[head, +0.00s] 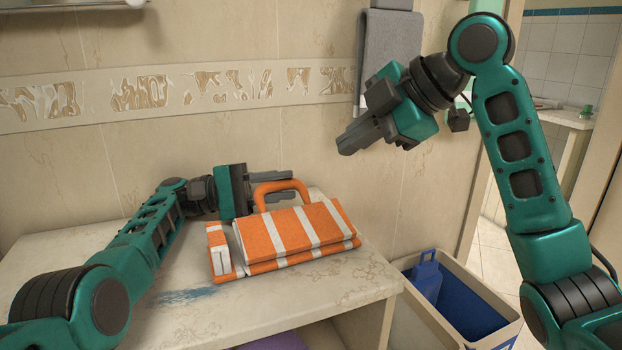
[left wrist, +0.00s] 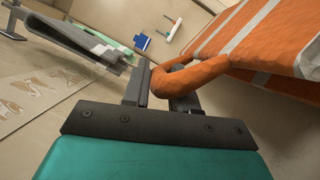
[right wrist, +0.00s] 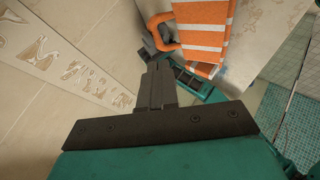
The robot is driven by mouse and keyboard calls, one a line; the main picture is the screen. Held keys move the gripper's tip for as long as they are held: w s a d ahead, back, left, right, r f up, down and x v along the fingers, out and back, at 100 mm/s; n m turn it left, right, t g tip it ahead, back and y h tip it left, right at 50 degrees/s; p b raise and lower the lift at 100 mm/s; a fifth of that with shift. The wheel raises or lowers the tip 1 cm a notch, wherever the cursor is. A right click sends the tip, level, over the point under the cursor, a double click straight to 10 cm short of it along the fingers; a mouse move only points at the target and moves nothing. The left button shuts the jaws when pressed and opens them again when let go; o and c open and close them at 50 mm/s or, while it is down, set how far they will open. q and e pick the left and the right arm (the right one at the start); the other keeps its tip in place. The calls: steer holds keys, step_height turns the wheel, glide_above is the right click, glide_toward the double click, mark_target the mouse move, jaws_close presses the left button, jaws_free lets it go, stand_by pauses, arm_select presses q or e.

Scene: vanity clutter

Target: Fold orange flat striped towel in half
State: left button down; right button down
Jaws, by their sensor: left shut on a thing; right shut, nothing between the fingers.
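The orange and white striped towel (head: 295,232) lies folded in layers on the counter, with a narrow folded part (head: 219,250) at its left. An orange loop of it stands up at the back, beside my left gripper (head: 290,187). In the left wrist view my left gripper (left wrist: 165,88) is shut on this orange loop (left wrist: 190,78). My right gripper (head: 352,138) is raised in the air above and right of the towel, shut and empty. The right wrist view shows its closed fingers (right wrist: 157,85) apart from the towel (right wrist: 203,35).
The pale stone counter (head: 190,320) has free room in front of the towel. A bin (head: 460,308) with a blue object stands on the floor at right. A grey towel (head: 388,45) hangs on the tiled wall behind my right gripper.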

steer(key=s+r+n, duration=0.1)
steer(key=n, duration=0.1)
glide_above(311, 202)
steer(key=s, duration=0.3)
steer(key=shift+g, duration=0.3)
steer(key=f, duration=0.6)
steer(key=shift+s+f, duration=0.1)
steer(key=shift+s, duration=0.1)
steer(key=w+f, duration=0.2)
steer(key=shift+w+f, duration=0.25)
steer(key=shift+f, duration=0.1)
steer(key=shift+w+f, duration=0.4)
arm_select(q)
steer(key=c, duration=1)
jaws_free()
